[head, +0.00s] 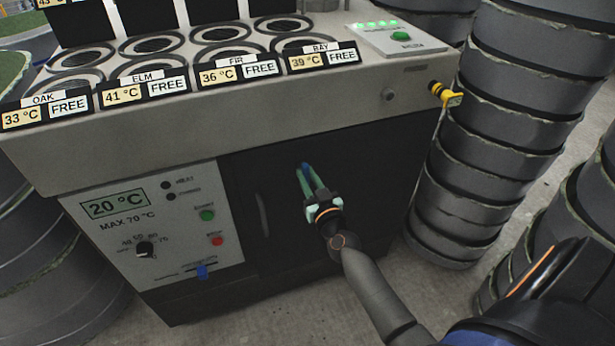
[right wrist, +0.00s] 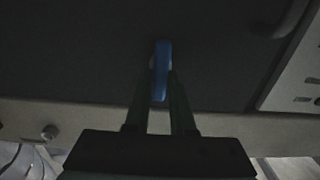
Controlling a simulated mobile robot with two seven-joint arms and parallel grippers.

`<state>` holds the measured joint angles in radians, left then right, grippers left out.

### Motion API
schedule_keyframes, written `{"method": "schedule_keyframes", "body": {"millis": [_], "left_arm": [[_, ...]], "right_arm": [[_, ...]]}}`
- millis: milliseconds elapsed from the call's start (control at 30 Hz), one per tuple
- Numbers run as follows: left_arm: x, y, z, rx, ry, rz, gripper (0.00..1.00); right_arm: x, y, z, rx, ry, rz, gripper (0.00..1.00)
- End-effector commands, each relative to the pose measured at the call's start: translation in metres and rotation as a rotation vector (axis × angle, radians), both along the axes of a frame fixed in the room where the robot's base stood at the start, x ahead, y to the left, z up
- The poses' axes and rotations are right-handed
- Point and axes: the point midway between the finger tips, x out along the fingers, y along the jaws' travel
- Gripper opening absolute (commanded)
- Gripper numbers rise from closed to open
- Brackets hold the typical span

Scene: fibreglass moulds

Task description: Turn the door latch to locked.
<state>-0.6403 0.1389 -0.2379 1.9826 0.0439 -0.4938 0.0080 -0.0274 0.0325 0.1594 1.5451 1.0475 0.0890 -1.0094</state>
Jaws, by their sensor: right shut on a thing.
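The door latch (right wrist: 162,68) is a small blue bar on the dark cabinet door (head: 345,155). In the right wrist view it stands upright between the fingers. In the head view only a bit of blue latch (head: 305,169) shows at the fingertips. My right gripper (head: 307,176) has its two green fingers shut on the latch, and the fingertips also show in the right wrist view (right wrist: 161,92). The fingers hide part of the latch. I cannot read any locked or unlocked mark by it. My left gripper is not in view.
A door handle (head: 263,215) lies between panel and latch. A yellow part (head: 446,94) sticks out at the right corner. Stacked grey moulds (head: 500,130) stand close on the right.

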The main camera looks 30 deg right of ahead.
Motion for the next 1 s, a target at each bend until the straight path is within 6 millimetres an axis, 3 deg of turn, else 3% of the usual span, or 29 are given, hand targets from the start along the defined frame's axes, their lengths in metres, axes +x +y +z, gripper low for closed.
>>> {"method": "schedule_keyframes", "body": {"millis": [467,1000], "left_arm": [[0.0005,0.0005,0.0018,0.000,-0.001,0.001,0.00],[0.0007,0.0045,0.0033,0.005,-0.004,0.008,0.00]], "right_arm": [[-0.0003,-0.0009,0.0003,0.086,-0.021,-0.001,0.00],[-0.0010,-0.0040,-0.0008,0.537,-0.130,0.000,0.00]]}}
